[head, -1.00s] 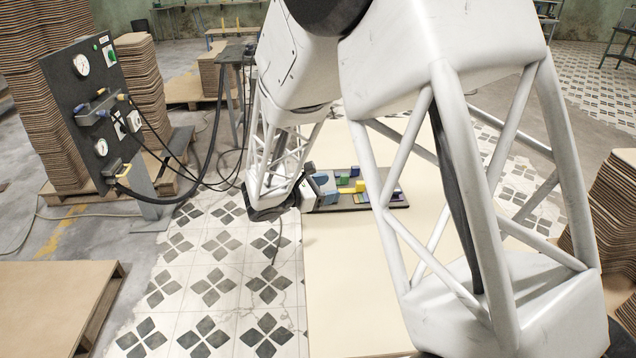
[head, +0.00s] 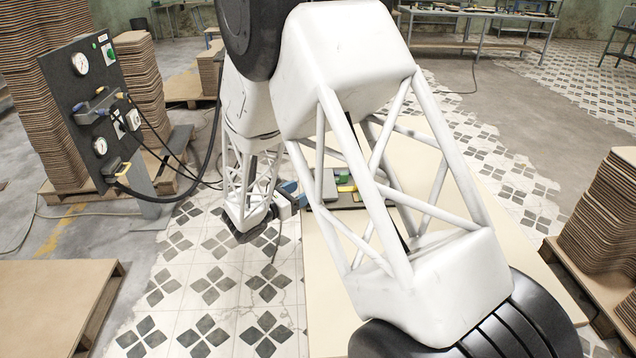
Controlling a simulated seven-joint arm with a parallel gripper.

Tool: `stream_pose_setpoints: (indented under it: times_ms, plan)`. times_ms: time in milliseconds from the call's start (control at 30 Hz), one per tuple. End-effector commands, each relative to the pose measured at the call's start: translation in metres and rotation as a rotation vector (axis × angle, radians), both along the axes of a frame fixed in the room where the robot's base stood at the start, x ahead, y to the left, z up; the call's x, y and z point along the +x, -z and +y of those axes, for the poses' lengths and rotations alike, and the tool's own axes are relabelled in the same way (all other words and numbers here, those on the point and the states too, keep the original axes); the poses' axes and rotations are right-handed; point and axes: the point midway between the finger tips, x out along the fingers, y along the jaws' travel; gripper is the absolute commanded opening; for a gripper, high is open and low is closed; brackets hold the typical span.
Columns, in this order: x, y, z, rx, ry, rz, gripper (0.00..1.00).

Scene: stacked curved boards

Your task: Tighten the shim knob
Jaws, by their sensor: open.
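My gripper (head: 294,196) is small in the head view, at the end of my wrist and at the left edge of the cream table (head: 322,262). It looks open, with blue finger parts. It is beside the left end of a dark tray (head: 326,207), which holds small coloured pieces, including a green block (head: 342,177) and a yellow piece (head: 346,188). My arm hides the right part of the tray. I cannot make out which part is the shim knob.
A dark gauge panel (head: 88,100) with valves and black hoses stands at the left. Stacked curved boards (head: 40,110) rise behind it, with another stack (head: 605,225) at the right. A low pallet (head: 55,300) lies at front left. Tiled floor is clear left of the table.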

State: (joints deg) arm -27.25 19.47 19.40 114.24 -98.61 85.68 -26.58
Motion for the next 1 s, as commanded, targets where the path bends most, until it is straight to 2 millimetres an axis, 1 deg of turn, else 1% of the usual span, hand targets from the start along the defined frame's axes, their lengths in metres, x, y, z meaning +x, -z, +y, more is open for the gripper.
stream_pose_setpoints:
  times_ms: [267,700,900,1000]
  plan:
    - [0.007,0.0,-0.01,0.0,0.002,0.0,0.59]
    - [0.035,0.0,-0.047,0.0,0.002,0.0,0.59]
    - [0.044,0.0,-0.059,0.001,0.002,0.0,0.59]
    - [0.046,0.0,-0.061,0.001,0.001,0.0,0.59]
